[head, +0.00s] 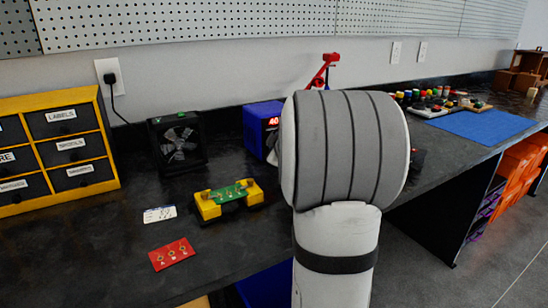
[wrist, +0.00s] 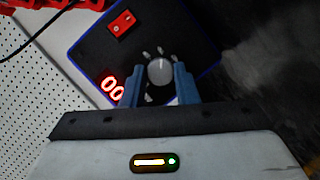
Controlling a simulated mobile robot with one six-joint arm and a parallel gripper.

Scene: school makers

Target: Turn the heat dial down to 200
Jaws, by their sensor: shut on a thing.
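The heat dial (wrist: 160,72) is a round grey knob on the dark front panel of a blue soldering station, seen in the wrist view. My gripper (wrist: 159,82) has its two blue fingers on either side of the dial and is shut on it. A red lit display (wrist: 112,88) shows "00" at its visible end; the rest is hidden. A red rocker switch (wrist: 122,23) sits on the same panel.
A black fan (head: 178,143) and a yellow holder with a green circuit board (head: 229,197) stand left of the station. A red card (head: 171,254) and a white card (head: 160,214) lie on the bench. A blue mat (head: 482,125) lies at the right.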

